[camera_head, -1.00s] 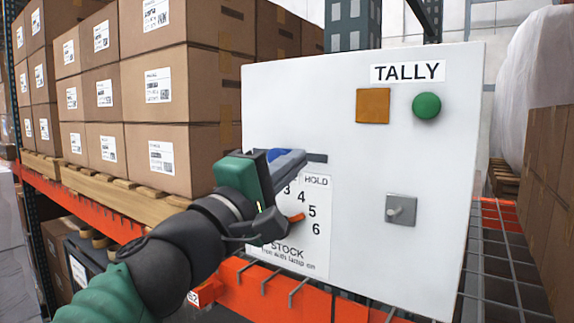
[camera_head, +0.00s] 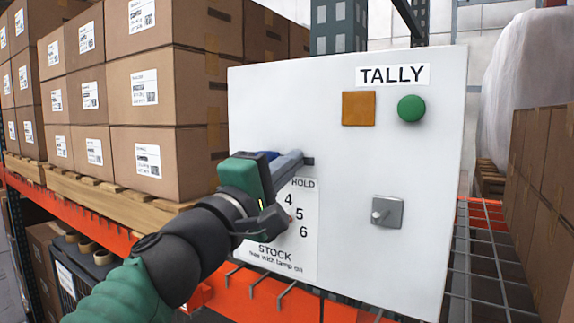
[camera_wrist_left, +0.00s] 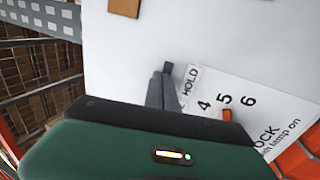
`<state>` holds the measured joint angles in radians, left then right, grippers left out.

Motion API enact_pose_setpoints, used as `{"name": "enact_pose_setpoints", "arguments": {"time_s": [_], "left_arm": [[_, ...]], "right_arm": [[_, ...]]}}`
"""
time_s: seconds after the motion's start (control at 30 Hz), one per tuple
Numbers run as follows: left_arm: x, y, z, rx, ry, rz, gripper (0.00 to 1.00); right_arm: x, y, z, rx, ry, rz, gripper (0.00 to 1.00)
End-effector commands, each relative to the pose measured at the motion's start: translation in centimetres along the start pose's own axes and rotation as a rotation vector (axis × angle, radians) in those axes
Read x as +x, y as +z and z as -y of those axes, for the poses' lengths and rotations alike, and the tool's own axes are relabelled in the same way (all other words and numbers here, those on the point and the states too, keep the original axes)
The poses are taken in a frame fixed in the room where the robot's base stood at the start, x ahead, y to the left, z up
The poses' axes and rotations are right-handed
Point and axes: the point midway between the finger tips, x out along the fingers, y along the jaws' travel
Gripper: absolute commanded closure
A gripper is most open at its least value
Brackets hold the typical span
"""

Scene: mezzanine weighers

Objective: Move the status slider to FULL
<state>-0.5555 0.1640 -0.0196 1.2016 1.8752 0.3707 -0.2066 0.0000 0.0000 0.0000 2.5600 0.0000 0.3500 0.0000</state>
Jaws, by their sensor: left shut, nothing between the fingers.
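The white TALLY panel (camera_head: 345,210) stands upright in front of me. A short dark end of a slot (camera_head: 309,161) shows just above the HOLD label (camera_head: 303,183); the rest of the slot is hidden behind my gripper. My left gripper (camera_head: 298,160) is shut and empty, its fingertips at the panel by that slot end. In the left wrist view the fingers (camera_wrist_left: 163,88) cover the area left of HOLD. A blue piece (camera_head: 270,155) shows behind the gripper; I cannot tell whether it is the slider knob. No FULL label is visible. My right gripper is out of view.
The panel carries an orange square (camera_head: 359,108), a green button (camera_head: 411,109) and a grey switch (camera_head: 387,212). Below the slot is a numbered STOCK dial with an orange pointer (camera_wrist_left: 227,115). Boxes (camera_head: 155,90) stand on the left, and more boxes (camera_head: 540,180) on the right.

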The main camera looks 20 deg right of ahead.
Motion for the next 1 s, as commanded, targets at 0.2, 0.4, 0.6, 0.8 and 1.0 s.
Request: {"name": "enact_pose_setpoints", "arguments": {"time_s": [0.2, 0.4, 0.6, 0.8, 1.0], "left_arm": [[-0.5, 0.1, 0.0, 0.0, 0.001, 0.001, 1.0], [-0.6, 0.1, -0.2, 0.001, 0.0, 0.001, 1.0], [-0.6, -0.2, -0.2, 0.001, 0.0, 0.0, 1.0], [-0.6, -0.8, -0.1, 0.0, 0.0, 0.0, 1.0], [-0.6, -1.4, -0.2, 0.001, 0.0, 0.0, 1.0]], "right_arm": [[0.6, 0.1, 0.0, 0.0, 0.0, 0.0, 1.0], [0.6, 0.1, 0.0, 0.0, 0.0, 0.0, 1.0], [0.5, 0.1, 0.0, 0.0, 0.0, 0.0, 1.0], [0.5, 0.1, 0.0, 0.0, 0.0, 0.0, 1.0], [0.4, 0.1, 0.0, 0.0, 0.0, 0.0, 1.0]]}}
